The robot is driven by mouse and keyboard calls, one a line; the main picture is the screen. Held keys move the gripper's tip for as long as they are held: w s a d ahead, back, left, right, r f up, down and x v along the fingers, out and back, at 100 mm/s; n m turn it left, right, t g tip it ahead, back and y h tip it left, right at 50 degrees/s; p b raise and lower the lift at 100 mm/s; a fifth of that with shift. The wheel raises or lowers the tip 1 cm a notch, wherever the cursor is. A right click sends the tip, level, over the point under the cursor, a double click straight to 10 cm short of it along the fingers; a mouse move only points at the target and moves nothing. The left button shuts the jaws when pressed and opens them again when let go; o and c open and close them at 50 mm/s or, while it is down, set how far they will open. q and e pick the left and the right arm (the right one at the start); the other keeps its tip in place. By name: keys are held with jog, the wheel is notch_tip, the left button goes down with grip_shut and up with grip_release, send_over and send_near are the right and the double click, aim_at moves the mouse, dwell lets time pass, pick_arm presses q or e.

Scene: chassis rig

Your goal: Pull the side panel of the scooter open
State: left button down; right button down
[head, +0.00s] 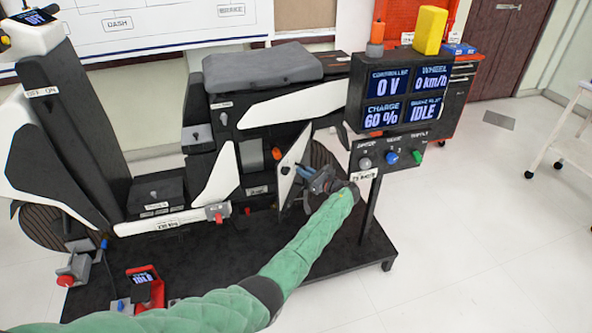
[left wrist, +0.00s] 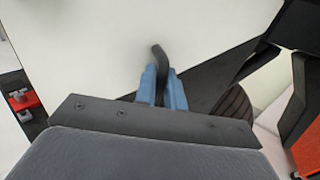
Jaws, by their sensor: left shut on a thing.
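The scooter (head: 263,75) stands on a black base with its seat up at the back. Its white side panel (head: 292,156) stands swung out from the body, and a compartment with an orange part (head: 277,153) shows beside it. My left gripper (head: 309,176) is at the panel's right side, shut on the panel's handle. In the left wrist view the blue fingers (left wrist: 162,90) close on both sides of the dark bent handle (left wrist: 158,56), and the white panel (left wrist: 90,45) fills most of the picture. My right gripper is not in view.
A display post (head: 404,90) with a knob box (head: 388,154) stands just right of my left forearm. The black base (head: 330,253) lies under the scooter. A red tool cabinet (head: 462,85) is behind.

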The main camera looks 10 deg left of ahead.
pick_arm(q)
jog(key=shift+w+d+r, duration=0.1)
jog(key=shift+w+d, duration=0.05)
jog(key=shift+d, duration=0.5)
jog(key=shift+w+d, duration=0.1)
jog(key=shift+d, duration=0.55)
jog(key=c, duration=1.8)
grip_release()
jog(key=shift+o, duration=0.8)
jog(key=shift+w, duration=0.1)
